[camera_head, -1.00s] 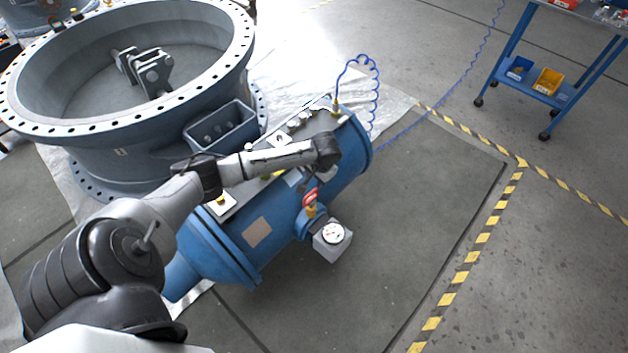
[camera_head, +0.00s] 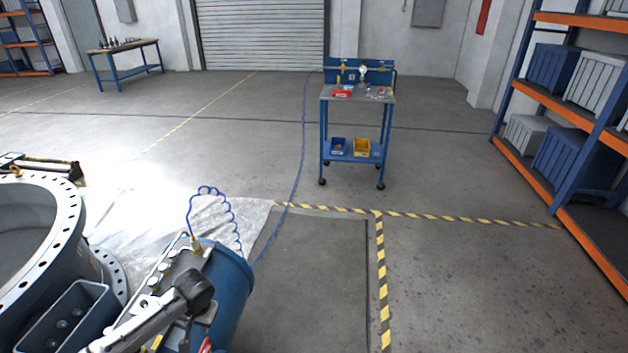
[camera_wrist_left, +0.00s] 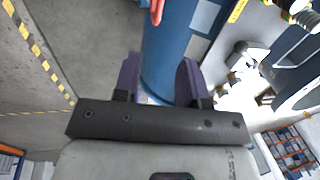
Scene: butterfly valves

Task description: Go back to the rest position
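My left gripper (camera_wrist_left: 160,78) shows in the left wrist view with its two dark fingers apart and nothing between them. The blue cylinder (camera_wrist_left: 168,40) lies behind the gap; I cannot tell how far from the fingertips. In the head view my left arm comes in from the bottom left and ends in a dark joint over the blue cylinder (camera_head: 232,290); the fingers cannot be made out there. A large grey flanged valve body (camera_head: 62,255) stands at the left edge, partly cut off. My right gripper is in neither view.
A blue cart (camera_head: 357,152) with yellow and blue bins stands ahead. Orange-and-blue shelving (camera_head: 545,95) is at the right, a workbench (camera_head: 122,45) at the far left. A coiled blue hose (camera_head: 228,218) rises from the cylinder.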

